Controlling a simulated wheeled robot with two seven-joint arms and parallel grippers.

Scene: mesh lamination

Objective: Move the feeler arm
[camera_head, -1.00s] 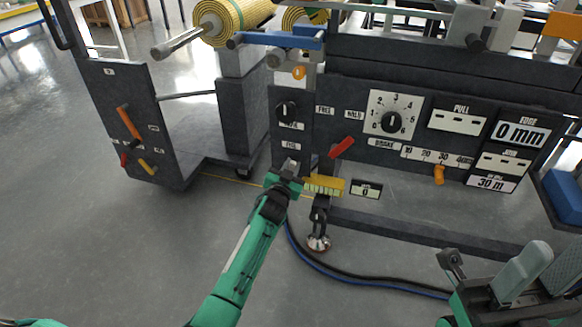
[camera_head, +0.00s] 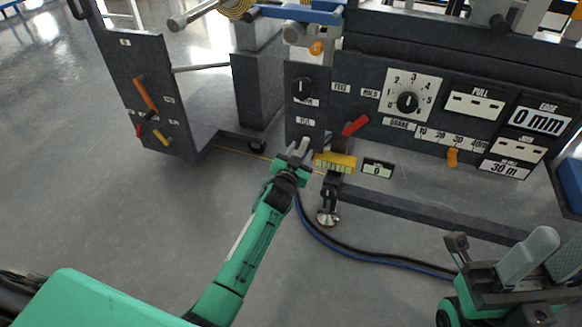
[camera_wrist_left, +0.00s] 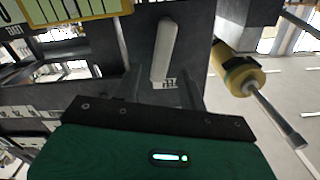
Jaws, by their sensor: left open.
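A short pale grey lever (camera_head: 304,145) sticks out of the machine's dark front panel, under a black knob; I take it to be the feeler arm, but its label is too small to read. My left gripper (camera_head: 292,158) is at this lever, just below it. In the left wrist view the lever (camera_wrist_left: 166,48) stands in front of the left gripper (camera_wrist_left: 161,82), in line with the gap between its open dark fingers. I cannot tell whether they touch. A green and grey part at the lower right seems to be my right arm; its jaws are not clear.
A yellow block (camera_head: 335,162) and a small gauge reading 0 (camera_head: 377,169) are right of the left gripper. A red lever (camera_head: 355,126) sits above them. A round metal foot (camera_head: 328,217) and dark hoses (camera_head: 345,252) are below.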

